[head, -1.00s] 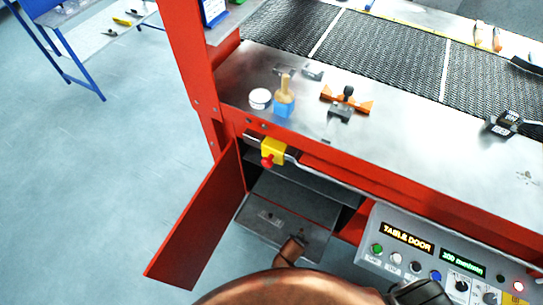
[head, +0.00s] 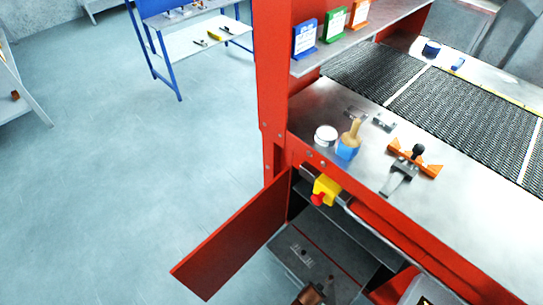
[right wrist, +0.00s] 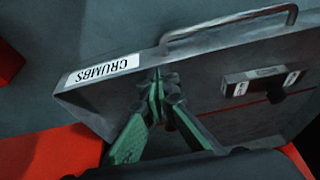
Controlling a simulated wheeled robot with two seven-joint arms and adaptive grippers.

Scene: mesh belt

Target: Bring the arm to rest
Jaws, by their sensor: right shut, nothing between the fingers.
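My right gripper (right wrist: 158,82) shows in the right wrist view with its green fingers together and nothing between them. Its tips are in front of a grey crumb tray (right wrist: 205,75) with a "CRUMBS" label and a bar handle. I cannot tell if the tips touch the tray. In the head view a small copper-coloured part of my arm shows at the bottom edge, over the open compartment (head: 325,245) under the machine. The right fingers are not visible there. My left gripper is in neither current view.
A red door (head: 235,240) stands open left of the compartment. A yellow-and-red stop button (head: 326,191) juts out above it. The steel top holds a blue-based brush (head: 349,146), a white round tub (head: 326,135) and an orange-winged tool (head: 414,160).

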